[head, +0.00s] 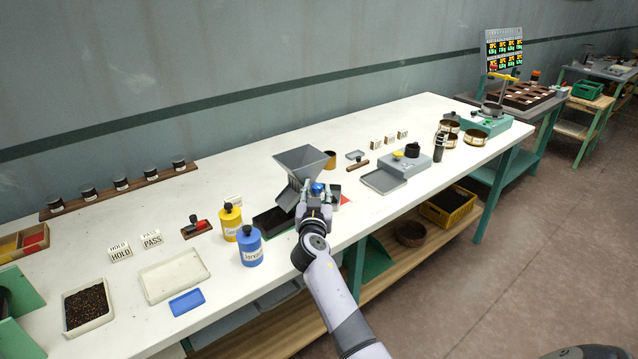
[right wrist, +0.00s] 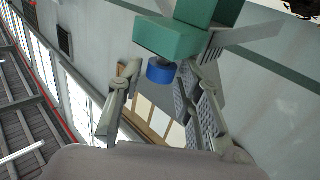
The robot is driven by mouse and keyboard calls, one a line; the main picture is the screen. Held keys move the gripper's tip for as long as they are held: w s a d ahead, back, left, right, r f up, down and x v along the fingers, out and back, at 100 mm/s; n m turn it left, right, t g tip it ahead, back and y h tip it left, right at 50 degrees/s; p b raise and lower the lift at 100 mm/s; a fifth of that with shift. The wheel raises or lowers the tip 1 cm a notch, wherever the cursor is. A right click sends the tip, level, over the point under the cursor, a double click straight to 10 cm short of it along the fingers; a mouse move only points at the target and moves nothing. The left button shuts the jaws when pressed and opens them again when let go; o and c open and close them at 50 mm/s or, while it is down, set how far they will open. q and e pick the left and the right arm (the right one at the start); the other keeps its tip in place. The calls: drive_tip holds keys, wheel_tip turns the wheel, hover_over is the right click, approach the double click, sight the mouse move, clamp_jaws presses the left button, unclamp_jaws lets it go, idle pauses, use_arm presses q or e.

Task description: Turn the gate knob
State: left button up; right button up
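The gate knob (head: 317,188) is a short blue cylinder on the front of the grey hopper sorter (head: 303,159). In the right wrist view the knob (right wrist: 161,71) sticks out from a green block (right wrist: 168,38). My right gripper (head: 315,195) is at the knob, its arm reaching up from the bottom of the head view. In the right wrist view its two fingers (right wrist: 160,80) are spread on either side of the knob, with a visible gap on the left. Contact on the right side is unclear. The gripper hides part of the sorter's front. My left gripper is not in view.
A blue bottle (head: 250,246) and a yellow bottle (head: 230,221) stand left of the arm. A black-filled tray (head: 272,222) lies beside the sorter. A grey scale (head: 407,166) with a tray is to the right. The white table's (head: 222,300) front edge passes under my arm.

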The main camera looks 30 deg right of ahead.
drive_tip(key=shift+a+r, duration=0.1)
drive_tip(key=shift+r, duration=0.05)
drive_tip(key=shift+c, duration=0.3)
drive_tip(key=c, duration=0.5)
clamp_jaws()
drive_tip(key=shift+s+d+n+t+y+p, duration=0.15)
drive_tip(key=shift+d+n+t+y+p, duration=0.05)
drive_tip(key=shift+n+t+y+p, duration=0.55)
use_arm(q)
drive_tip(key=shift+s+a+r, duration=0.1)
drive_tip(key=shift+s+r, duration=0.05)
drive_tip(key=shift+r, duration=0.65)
use_arm(e)
drive_tip(key=shift+y, duration=0.35)
drive_tip(key=o, duration=0.6)
unclamp_jaws()
drive_tip(key=shift+c, duration=0.2)
